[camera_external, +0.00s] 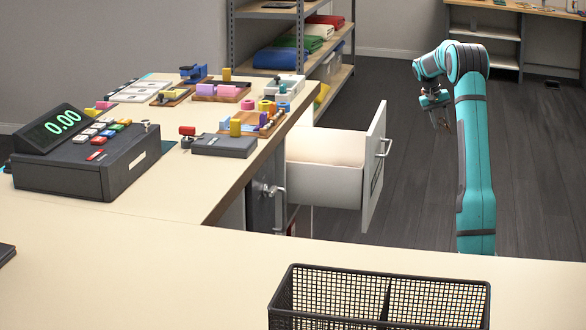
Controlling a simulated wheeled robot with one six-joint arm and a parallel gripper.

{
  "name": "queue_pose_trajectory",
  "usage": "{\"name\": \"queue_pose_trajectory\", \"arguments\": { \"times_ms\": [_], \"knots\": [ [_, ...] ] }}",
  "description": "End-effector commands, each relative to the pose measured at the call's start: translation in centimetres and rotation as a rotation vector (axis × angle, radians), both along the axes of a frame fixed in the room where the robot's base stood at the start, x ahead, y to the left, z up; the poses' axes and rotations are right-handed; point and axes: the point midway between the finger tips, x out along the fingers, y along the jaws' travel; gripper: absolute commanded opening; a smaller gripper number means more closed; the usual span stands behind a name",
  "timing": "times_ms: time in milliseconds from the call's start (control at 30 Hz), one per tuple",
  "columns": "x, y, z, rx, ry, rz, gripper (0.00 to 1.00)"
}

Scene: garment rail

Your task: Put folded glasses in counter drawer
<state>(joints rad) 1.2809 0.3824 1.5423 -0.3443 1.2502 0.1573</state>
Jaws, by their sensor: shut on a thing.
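The counter drawer (323,185) is pulled out from the right side of the counter, with its white front and handle facing right. Its visible inside looks empty, though the near wall and front hide part of the floor. My gripper (440,118) is in the air to the right of the drawer, apart from it, pointing down. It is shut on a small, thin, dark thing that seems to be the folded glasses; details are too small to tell.
The counter (185,195) carries a cash register (85,155), a dark flat box (224,146) and several small coloured items. A black mesh basket (335,295) stands on the near counter. A shelf rack (325,70) holds folded cloths behind the drawer. Floor between drawer and arm is clear.

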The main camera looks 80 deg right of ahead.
Motion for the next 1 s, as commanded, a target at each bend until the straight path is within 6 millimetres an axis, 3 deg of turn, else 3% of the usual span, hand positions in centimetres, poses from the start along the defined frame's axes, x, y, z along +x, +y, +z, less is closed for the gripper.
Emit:
{"name": "queue_pose_trajectory", "arguments": {
  "times_ms": [33, 100, 300, 633, 767, 1000],
  "knots": [
    [-2.0, -0.5, -1.0, 0.002, 0.000, -0.020, 0.14],
    [-4.1, -1.0, -2.2, 0.002, 0.000, -0.039, 0.14],
    [-7.8, -1.8, -4.5, 0.001, -0.001, -0.070, 0.14],
    [-8.6, -2.0, -5.0, 0.000, -0.001, -0.077, 0.14],
    [-8.6, -2.1, -3.8, -0.003, -0.001, -0.077, 0.14],
    [-8.6, -2.1, 3.0, -0.005, -0.001, -0.077, 0.14]
  ]
}}
